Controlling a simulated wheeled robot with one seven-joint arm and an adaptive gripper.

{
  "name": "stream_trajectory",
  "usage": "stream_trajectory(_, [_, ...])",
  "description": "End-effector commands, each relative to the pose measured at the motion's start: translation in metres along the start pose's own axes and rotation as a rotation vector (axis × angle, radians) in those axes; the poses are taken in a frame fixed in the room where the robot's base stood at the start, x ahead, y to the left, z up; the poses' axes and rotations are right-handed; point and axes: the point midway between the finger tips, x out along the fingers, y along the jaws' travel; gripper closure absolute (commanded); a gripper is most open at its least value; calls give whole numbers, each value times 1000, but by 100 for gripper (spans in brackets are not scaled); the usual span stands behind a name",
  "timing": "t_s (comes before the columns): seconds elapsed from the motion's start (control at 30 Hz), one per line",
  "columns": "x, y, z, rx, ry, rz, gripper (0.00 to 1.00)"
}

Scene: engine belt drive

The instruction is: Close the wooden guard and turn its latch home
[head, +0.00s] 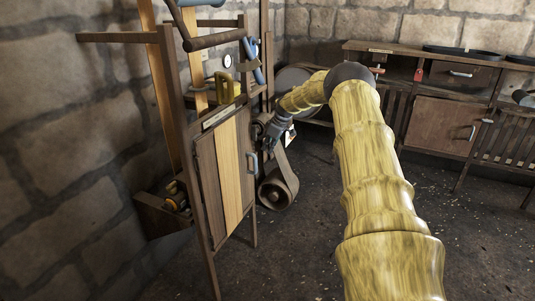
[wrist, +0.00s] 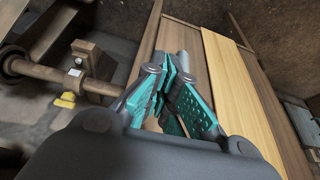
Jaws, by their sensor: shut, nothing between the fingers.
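The wooden guard (head: 224,172) is an upright panel with a pale strip down its middle, low on the wooden frame at left in the head view. It looks roughly in line with the frame; I cannot tell if it is fully closed. A grey handle (head: 253,162) is on its right edge. In the wrist view the guard's planks (wrist: 225,70) lie behind the fingers. My gripper (head: 272,130) is just right of the guard's upper right edge. Its teal-padded fingers (wrist: 172,82) are together and empty. I cannot make out the latch for certain.
A belt and wheel (head: 279,188) stand right behind the guard. A yellow part (head: 226,87) and a round gauge (head: 227,62) are above it on the frame. A wooden cabinet (head: 440,125) stands at the back right. The floor (head: 300,255) before the guard is clear.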

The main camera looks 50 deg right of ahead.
Motion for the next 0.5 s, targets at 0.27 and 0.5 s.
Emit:
stream_trajectory(0.27, [-36,-2,-1,-1,1,3,100])
stream_trajectory(0.5, [-53,0,1,1,-1,0,100])
